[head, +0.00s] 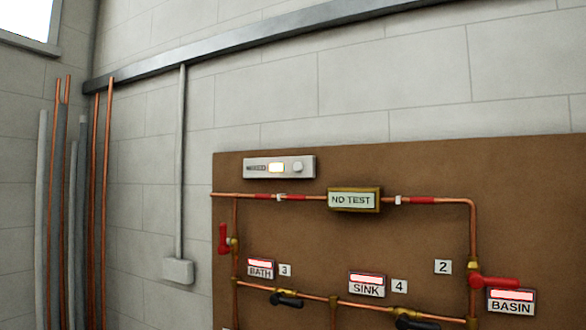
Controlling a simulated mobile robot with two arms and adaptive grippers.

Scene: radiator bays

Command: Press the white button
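A white panel (262,167) is fixed near the top left of a brown board. It carries a lit orange-white window (276,168) and, to the right of that, a small round white button (297,167). I cannot tell from this view whether the button is pressed in. Neither of my grippers shows in the head view, and nothing covers the panel.
The brown board (420,165) on the block wall bears copper pipes, a "NO TEST" display (353,200), red levers (494,282) and lit labels BATH, SINK (367,288) and BASIN. Loose pipes (70,200) stand at left. A grey box (178,270) is on the wall.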

